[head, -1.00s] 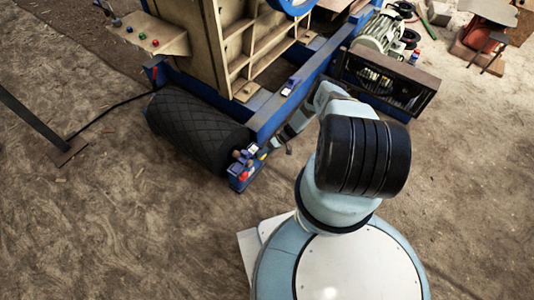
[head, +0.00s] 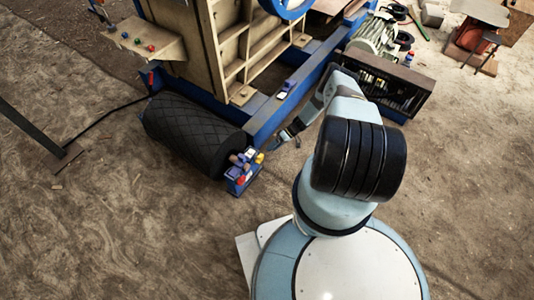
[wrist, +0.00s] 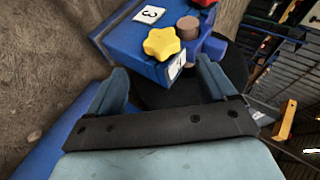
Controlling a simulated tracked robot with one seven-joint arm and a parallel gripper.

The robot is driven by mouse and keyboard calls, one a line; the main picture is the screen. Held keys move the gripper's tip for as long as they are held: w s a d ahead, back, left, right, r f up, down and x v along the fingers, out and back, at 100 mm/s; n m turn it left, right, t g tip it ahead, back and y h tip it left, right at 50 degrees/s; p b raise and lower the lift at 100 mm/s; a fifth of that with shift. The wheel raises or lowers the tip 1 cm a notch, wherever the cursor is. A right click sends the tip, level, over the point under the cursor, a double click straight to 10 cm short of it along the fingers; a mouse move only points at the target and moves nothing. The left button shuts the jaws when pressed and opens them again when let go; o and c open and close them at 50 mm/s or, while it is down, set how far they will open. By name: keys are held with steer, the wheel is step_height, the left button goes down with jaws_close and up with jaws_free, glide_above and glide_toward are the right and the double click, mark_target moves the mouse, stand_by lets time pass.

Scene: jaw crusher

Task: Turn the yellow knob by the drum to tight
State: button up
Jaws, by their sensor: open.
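The yellow knob (wrist: 161,43) is star-shaped and sits on a blue block beside the drum. In the head view the knob (head: 260,158) is a small yellow spot at the right of the block. The black drum (head: 188,132) lies on its side with a diamond-pattern surface. My gripper (wrist: 161,85) is open in the wrist view, with its two fingers apart and nothing between them. The knob lies beyond the fingertips, between them in the picture and apart from them. In the head view my gripper (head: 283,138) is small, to the right of the knob.
The blue block (wrist: 133,38) carries a white label reading 3, a brown round part (wrist: 188,25) and a red knob (wrist: 203,2). The blue machine beam (head: 285,108) runs close behind my gripper. Open dirt floor lies in front of the drum.

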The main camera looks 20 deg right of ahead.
steer(key=shift+v, duration=2.45)
